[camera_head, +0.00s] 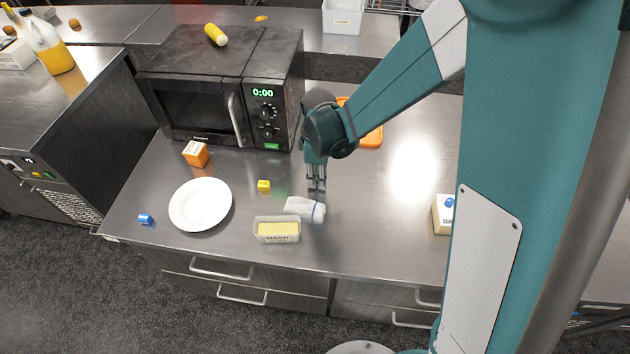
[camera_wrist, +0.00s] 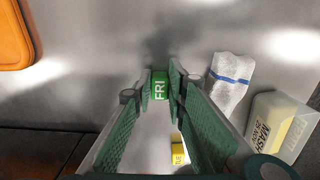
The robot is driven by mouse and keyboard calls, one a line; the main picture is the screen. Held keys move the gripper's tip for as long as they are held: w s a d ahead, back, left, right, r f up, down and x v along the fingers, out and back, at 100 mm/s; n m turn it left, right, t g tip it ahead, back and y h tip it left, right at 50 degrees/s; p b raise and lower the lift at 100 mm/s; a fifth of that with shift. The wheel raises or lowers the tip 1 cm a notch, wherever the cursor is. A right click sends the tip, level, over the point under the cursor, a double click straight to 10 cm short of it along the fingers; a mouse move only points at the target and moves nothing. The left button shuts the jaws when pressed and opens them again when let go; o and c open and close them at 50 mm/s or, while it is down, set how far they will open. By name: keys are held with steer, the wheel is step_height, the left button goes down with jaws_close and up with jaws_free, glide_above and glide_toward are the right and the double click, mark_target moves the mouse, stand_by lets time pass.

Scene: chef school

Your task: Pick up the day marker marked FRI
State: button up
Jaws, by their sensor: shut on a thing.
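The green day marker lettered FRI (camera_wrist: 159,86) is between my gripper's fingertips in the wrist view, with a finger against each side. My gripper (camera_wrist: 160,88) is shut on it. In the head view my gripper (camera_head: 316,188) points down at the counter, right of the yellow marker and behind the white cloth; the FRI marker cannot be made out there. Whether it touches the counter is unclear. A yellow day marker (camera_head: 264,186) lies on the counter to the left, and it also shows in the wrist view (camera_wrist: 179,155). A blue marker (camera_head: 145,219) lies at the counter's left front.
A white cloth with a blue stripe (camera_head: 305,208) and a labelled tub (camera_head: 278,229) lie close in front. A white plate (camera_head: 201,205), an orange box (camera_head: 195,154) and a microwave (camera_head: 222,88) are left. An orange board (camera_head: 372,137) lies behind.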

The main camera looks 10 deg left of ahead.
steer(key=shift+r, duration=0.15)
step_height(320, 180, up, 10)
steer(key=shift+p, duration=0.35)
stand_by(0.5)
